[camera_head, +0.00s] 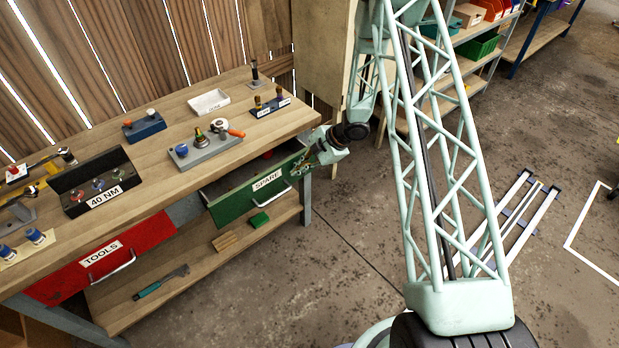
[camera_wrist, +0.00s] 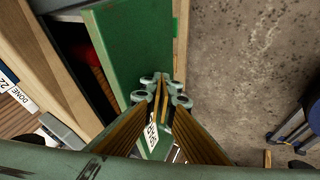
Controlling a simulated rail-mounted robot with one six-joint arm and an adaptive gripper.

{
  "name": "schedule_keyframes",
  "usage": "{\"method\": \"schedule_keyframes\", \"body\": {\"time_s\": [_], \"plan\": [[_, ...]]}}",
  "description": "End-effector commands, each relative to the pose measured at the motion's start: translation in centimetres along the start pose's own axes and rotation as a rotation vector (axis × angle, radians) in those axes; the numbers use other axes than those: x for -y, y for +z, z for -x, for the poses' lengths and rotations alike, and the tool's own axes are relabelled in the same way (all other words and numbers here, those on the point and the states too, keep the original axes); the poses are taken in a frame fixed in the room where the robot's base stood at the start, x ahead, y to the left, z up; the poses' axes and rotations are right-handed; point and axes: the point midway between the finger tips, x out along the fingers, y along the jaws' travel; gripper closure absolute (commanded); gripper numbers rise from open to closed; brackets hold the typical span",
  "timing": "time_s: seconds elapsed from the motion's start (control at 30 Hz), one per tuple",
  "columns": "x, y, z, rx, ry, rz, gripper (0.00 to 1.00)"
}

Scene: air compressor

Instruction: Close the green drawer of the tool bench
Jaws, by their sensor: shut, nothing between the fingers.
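The green drawer (camera_head: 238,202), labelled SPARE, stands partly open on the right side of the tool bench. Its front is pulled out from under the worktop, and a dark gap shows behind it. In the wrist view the green front (camera_wrist: 128,50) runs up from the fingers, with the dark drawer inside to its left. My gripper (camera_head: 297,168) is at the right end of the drawer front, by the handle. In the wrist view my gripper (camera_wrist: 162,86) is shut and empty, its tips over or against the green front. I cannot tell whether they touch.
The red TOOLS drawer (camera_head: 108,260) is at the left of the bench. The worktop (camera_head: 160,185) holds tools and fixtures, including a 40 NM block (camera_head: 95,185). A lower shelf (camera_head: 185,252) holds a green box (camera_head: 259,220).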

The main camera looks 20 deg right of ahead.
Motion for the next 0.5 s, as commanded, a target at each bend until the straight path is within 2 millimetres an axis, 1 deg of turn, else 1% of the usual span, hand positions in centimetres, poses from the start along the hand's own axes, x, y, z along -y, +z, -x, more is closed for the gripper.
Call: {"method": "schedule_keyframes", "body": {"time_s": [0.03,0.2,0.4,0.5], "plan": [[-1.4,-0.2,-0.4,0.000,0.001,0.005,1.00],[-4.7,-0.2,-2.2,0.000,0.000,0.003,1.00],[-7.3,-0.1,-3.7,0.000,0.001,0.002,1.00],[-7.9,-0.1,-4.1,0.000,0.000,0.001,1.00]]}}
